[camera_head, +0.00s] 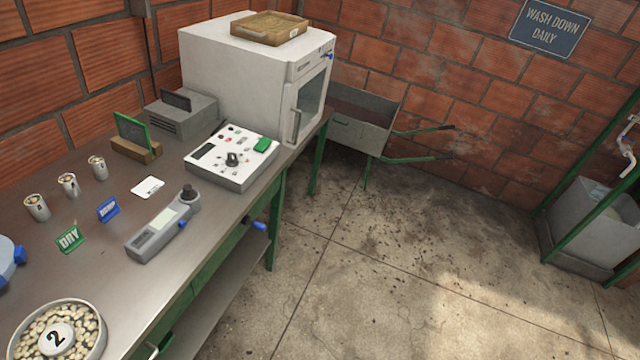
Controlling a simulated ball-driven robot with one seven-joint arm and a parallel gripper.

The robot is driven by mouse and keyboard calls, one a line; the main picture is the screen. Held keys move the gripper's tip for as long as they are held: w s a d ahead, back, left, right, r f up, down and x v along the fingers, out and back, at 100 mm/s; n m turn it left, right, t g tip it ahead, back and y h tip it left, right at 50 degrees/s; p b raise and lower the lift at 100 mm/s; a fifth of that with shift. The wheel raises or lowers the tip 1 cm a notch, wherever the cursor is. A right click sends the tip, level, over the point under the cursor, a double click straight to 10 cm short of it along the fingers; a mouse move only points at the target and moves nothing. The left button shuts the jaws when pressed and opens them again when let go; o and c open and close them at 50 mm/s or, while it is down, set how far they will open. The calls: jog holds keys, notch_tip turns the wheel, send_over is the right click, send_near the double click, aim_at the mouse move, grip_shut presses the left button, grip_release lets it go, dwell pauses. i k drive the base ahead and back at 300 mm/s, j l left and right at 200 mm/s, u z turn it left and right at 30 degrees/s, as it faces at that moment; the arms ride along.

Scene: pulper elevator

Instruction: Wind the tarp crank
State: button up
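I see nothing that I can clearly identify as a tarp crank or a tarp in this view. A small blue handle (258,226) sticks out from the green front edge of the workbench (120,245); I cannot tell what it belongs to. My gripper does not show in the picture.
The bench at left holds a white oven-like cabinet (235,85), a control box (232,157), a handheld meter (160,222), several small cups and a bowl of beans (58,335). A wheelbarrow (360,130) stands beyond. A grey basin (590,225) stands right. The concrete floor (400,270) between is clear.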

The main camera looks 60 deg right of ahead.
aim_at(246, 221)
jog(key=z, duration=1.15)
jog(key=i+j+z, duration=0.15)
jog(key=i+z, duration=0.3)
jog(key=i+j+z, duration=0.25)
jog(key=z, duration=0.2)
jog(key=i+j+z, duration=0.1)
jog(key=i+j, duration=0.85)
